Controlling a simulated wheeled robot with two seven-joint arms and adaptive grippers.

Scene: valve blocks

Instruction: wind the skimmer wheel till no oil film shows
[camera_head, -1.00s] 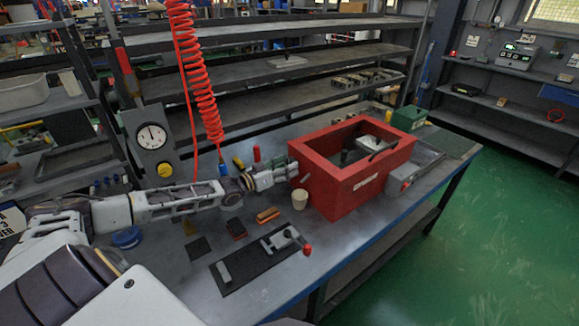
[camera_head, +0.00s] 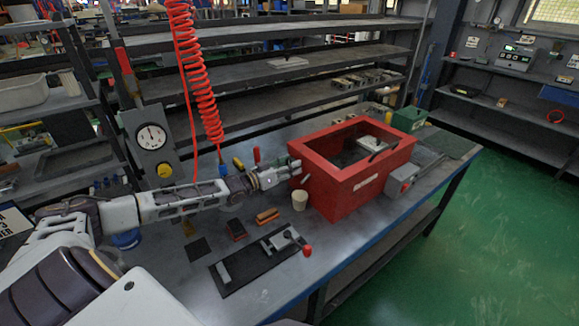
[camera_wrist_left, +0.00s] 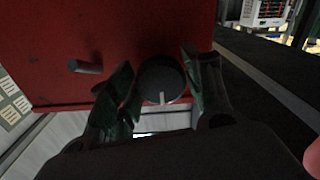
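The red skimmer tank (camera_head: 352,190) stands open-topped on the bench, with dark contents inside; I cannot tell how much oil film shows. My left gripper (camera_head: 294,170) is at the tank's left wall. In the left wrist view, a dark round wheel (camera_wrist_left: 162,80) with a pale mark at its lower edge sits on the red wall. The fingers of the left gripper (camera_wrist_left: 156,60) stand open on either side of the wheel, with a small gap visible at the right. Contact on the left side is unclear. My right gripper is out of view.
A short peg (camera_wrist_left: 85,66) sticks out of the wall left of the wheel. A pale cup (camera_head: 300,200) stands below my gripper. A black plate with a red-handled clamp (camera_head: 287,240) lies in front. A grey box (camera_head: 402,180) sits right of the tank. A red coiled hose (camera_head: 200,80) hangs behind my arm.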

